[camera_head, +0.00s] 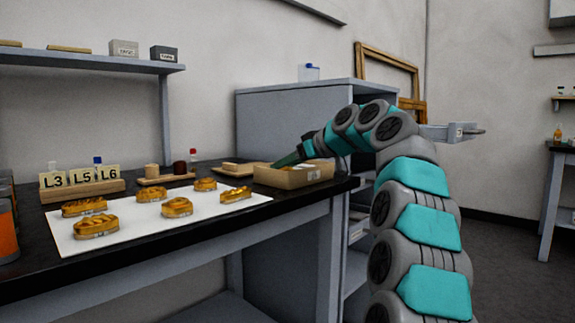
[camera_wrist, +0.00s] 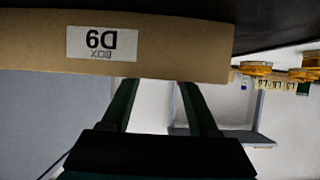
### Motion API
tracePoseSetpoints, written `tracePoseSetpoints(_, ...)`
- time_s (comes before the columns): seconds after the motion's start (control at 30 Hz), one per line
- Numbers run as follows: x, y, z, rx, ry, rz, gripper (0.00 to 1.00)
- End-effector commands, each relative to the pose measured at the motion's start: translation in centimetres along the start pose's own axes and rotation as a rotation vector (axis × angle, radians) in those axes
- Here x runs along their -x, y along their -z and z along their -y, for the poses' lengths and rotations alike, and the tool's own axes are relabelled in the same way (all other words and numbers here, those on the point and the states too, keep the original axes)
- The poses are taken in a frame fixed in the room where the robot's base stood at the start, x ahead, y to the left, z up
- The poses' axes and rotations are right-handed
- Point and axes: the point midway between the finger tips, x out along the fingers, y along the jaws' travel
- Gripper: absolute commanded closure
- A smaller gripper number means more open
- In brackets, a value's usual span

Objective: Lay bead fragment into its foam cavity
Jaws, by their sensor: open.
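Several gilt fragments (camera_head: 177,207) lie on a white sheet on the dark bench in the head view. I cannot tell which of them is the bead fragment. An open-topped cardboard box (camera_head: 290,180) stands to their right near the bench end. Its inside is mostly hidden, and I cannot make out a foam cavity. My gripper (camera_head: 277,164) reaches down at the box's left part. In the upside-down wrist view, the box wall (camera_wrist: 180,50) with its D9 label hides the fingertips. The gripper's two dark green fingers (camera_wrist: 159,85) stand apart, with nothing seen between them.
A wooden block with L3, L5 and L6 cards (camera_head: 82,187) stands behind the sheet. Small jars and a flat wooden piece (camera_head: 238,169) lie between it and the box. A grey cabinet (camera_head: 270,120) rises behind. A shelf (camera_head: 90,63) hangs above the bench.

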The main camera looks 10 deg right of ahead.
Motion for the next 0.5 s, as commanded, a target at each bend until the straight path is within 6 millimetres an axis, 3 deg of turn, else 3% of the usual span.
tracePoseSetpoints(0.33, 0.3, 0.7, 0.0, 0.0, 0.0, 0.0, 0.39)
tracePoseSetpoints(0.5, 2.5, 0.5, 0.0, 0.0, 0.0, -0.001, 0.39)
